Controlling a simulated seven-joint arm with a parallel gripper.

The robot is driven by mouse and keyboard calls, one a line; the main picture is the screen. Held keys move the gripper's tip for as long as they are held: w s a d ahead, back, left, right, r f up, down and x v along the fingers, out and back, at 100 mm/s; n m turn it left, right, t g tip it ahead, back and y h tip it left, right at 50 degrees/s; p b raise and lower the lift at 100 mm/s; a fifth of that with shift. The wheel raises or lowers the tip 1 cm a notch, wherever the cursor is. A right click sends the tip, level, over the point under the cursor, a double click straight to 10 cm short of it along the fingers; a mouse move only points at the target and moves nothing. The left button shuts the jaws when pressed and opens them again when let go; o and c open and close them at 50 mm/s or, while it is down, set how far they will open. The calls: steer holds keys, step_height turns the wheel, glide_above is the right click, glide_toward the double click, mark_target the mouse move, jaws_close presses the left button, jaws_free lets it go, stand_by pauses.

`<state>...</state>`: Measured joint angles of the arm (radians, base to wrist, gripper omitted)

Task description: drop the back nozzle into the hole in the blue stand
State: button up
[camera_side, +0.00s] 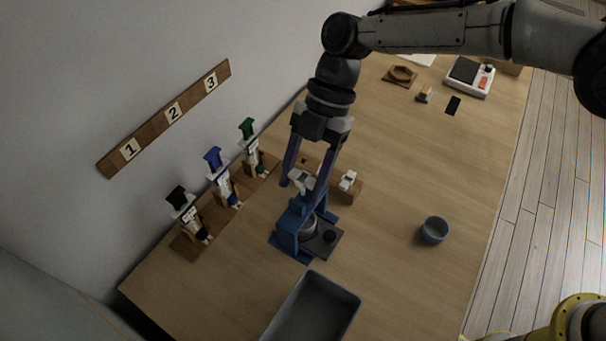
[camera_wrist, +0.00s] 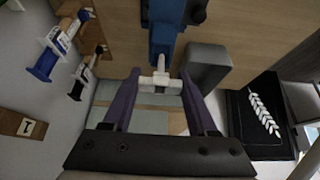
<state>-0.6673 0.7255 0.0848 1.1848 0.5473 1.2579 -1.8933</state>
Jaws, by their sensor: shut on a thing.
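My gripper (camera_side: 301,186) is shut on a white nozzle (camera_side: 302,177), held above the blue stand (camera_side: 288,232). In the wrist view the nozzle (camera_wrist: 160,82) lies crosswise between the purple fingers of my gripper (camera_wrist: 160,79). The blue stand (camera_wrist: 165,38) shows just beyond it there. The stand has a dark base plate with a round metal cup and a black knob. Its hole is hidden, and I cannot tell whether the nozzle touches the stand. A second white nozzle (camera_side: 347,180) sits on a small wooden block (camera_side: 349,193) to the right.
A grey bin (camera_side: 345,318) is at the front and a blue-grey cup (camera_side: 434,231) at the right. The table between cup and stand is clear.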

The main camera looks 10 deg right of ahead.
mark_target(303, 201)
steer(key=shift+f, duration=3.3)
stand_by(1.1)
steer(key=o, duration=1.4)
steer(key=shift+c, duration=0.2)
steer(key=shift+v, duration=2.5)
steer(key=v, duration=1.4)
steer(key=shift+a, duration=0.15)
